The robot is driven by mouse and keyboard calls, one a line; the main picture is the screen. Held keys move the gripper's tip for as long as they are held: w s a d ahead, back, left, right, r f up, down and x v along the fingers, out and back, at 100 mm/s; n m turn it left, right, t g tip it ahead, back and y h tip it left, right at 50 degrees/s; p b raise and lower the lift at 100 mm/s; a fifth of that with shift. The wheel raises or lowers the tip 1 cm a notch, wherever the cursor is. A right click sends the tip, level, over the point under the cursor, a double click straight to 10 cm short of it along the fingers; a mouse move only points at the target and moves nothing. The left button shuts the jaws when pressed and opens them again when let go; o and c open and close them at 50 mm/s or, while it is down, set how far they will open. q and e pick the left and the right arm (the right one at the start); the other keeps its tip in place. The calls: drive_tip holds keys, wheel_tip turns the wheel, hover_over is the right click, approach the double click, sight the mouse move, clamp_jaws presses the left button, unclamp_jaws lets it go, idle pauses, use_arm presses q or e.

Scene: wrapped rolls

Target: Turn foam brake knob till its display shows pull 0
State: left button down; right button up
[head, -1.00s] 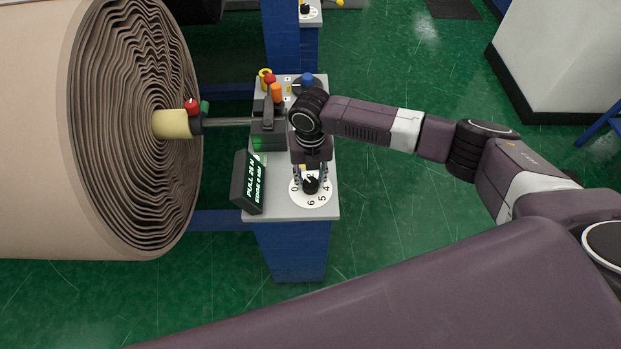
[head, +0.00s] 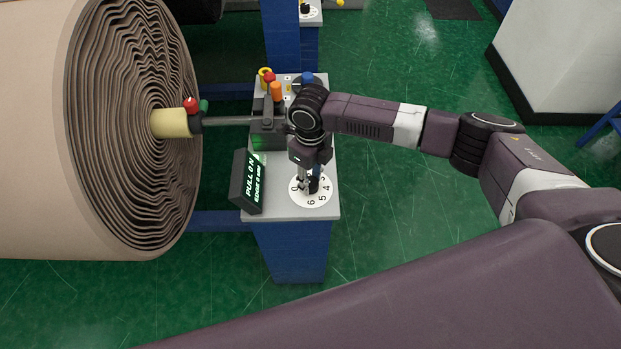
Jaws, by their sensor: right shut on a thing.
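The foam brake knob (head: 311,188) is a small black knob on a white numbered dial (head: 323,198) on the grey bench top. The knob is mostly hidden by my right gripper (head: 309,184), which comes down from above and is shut on it. The dark display (head: 250,181) stands to the left of the dial and reads "PULL 0 N" and "EDGE 0 MM" in green-white letters. My left gripper is not in view.
A large roll of brown layered material (head: 130,130) stands at the left, its yellow core (head: 170,123) on a shaft. Red, orange and blue knobs stand behind my right wrist. A white cabinet (head: 560,50) is at the upper right. Green floor is open between.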

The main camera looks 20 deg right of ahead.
sight(311, 182)
drive_tip(key=shift+r+n, duration=0.1)
drive_tip(key=shift+n, duration=0.3)
drive_tip(key=o, duration=1.2)
drive_tip(key=shift+c, duration=0.2)
wheel_tip(311, 182, up, 12)
